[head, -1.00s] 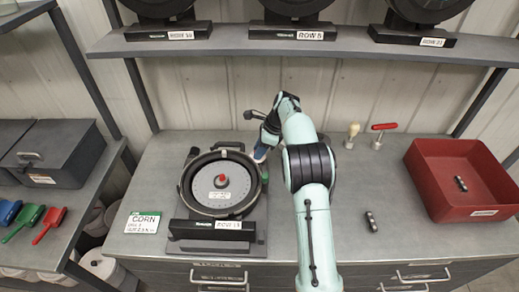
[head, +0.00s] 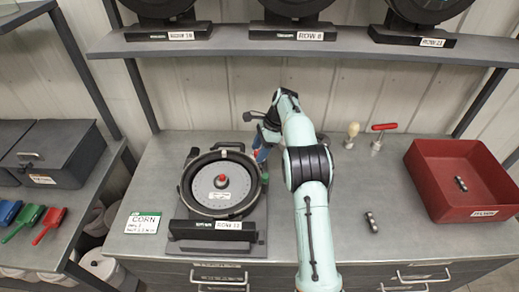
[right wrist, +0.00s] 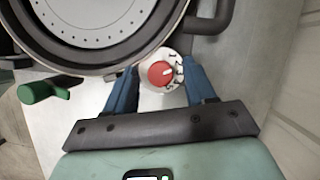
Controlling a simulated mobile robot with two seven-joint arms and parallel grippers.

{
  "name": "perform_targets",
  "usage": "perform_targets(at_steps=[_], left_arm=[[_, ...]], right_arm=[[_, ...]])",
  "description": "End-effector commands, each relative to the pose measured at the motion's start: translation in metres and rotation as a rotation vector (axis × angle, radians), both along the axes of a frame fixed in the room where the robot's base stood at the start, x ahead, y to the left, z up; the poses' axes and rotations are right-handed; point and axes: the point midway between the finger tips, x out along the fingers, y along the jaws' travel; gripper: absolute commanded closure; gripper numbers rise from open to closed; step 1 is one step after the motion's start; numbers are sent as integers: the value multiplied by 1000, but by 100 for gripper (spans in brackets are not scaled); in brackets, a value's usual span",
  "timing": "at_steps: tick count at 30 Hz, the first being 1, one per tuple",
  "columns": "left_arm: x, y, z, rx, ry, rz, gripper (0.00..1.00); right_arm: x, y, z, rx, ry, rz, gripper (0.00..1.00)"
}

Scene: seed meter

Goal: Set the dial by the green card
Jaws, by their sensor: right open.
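The seed meter (head: 187,200) stands on the bench, a round black housing with a grey disc inside. The green-and-white CORN card (head: 142,223) lies left of it; its small lines are too small to read surely. A small dial (right wrist: 161,72) with a red knob and a white numbered face shows beside the meter's rim in the right wrist view. My right gripper (right wrist: 162,88) is open, its blue fingers on either side of the dial, with gaps to the knob. In the head view my right gripper (head: 262,148) partly hides the dial. My left gripper is out of view.
A red tray (head: 455,205) stands at right, and a small dark cylinder (head: 371,221) lies on the bench. A red T-handled tool (head: 379,136) and a pale-knobbed tool (head: 352,134) stand behind. A green-handled part (right wrist: 38,92) is left of my fingers.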

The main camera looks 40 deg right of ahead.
Motion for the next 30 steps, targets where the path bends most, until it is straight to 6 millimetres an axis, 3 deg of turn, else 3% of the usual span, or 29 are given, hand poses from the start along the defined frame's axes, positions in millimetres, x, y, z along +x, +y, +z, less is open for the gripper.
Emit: perform_targets(at_steps=[5,15,30], left_arm=[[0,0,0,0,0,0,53],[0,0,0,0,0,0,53],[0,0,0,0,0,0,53]], right_arm=[[-2,-5,13,-2,-4,-1,45],[-10,-24,61,-2,-2,-1,45],[-12,-26,69,0,0,0,45]])
